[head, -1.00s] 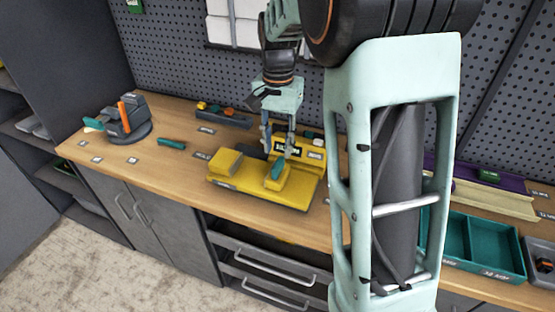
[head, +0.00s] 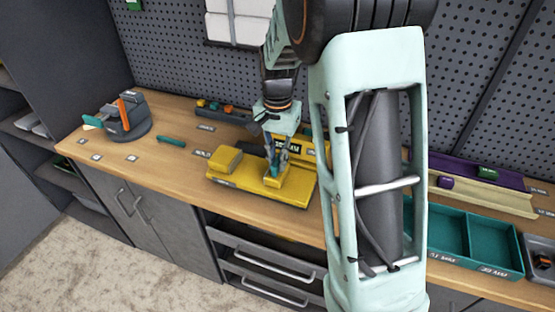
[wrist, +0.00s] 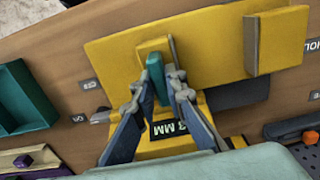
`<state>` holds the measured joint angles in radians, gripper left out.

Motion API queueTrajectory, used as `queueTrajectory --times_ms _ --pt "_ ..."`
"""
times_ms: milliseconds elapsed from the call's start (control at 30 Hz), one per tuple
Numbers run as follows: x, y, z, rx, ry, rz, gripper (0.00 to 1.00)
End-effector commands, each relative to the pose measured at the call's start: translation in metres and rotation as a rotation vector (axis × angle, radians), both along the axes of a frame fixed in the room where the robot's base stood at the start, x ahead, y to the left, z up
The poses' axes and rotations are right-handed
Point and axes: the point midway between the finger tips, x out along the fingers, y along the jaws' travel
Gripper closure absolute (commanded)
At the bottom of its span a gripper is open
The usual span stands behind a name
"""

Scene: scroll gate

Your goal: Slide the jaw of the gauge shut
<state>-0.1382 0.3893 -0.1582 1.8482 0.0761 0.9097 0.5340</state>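The gauge is a yellow plate (head: 222,181) on the bench, with a fixed yellow block (head: 225,160) at its left end. It also shows in the wrist view (wrist: 115,50), where the fixed block (wrist: 277,40) is upper right. The sliding jaw (head: 273,182) is a yellow block with an upright teal handle (wrist: 157,78). A clear gap separates the jaw from the fixed block. My gripper (head: 276,160) is down over the jaw, with one finger on each side of the handle. In the wrist view my gripper (wrist: 158,88) looks open, with little room beside the handle.
A dark stand with an orange part (head: 126,112) is at the bench's left end, and a teal bar (head: 171,141) lies nearby. A small rack (head: 222,110) stands behind the gauge. Teal trays (head: 470,240) and a purple rail (head: 470,172) are to the right.

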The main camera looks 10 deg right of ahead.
Motion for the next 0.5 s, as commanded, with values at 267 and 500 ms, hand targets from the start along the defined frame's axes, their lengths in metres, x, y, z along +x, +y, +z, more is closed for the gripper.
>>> queueTrajectory --times_ms 267,500 --pt "0.000 0.000 0.000 0.000 0.000 0.000 1.00" --pt "0.009 0.013 0.001 -0.001 0.001 0.004 1.00"
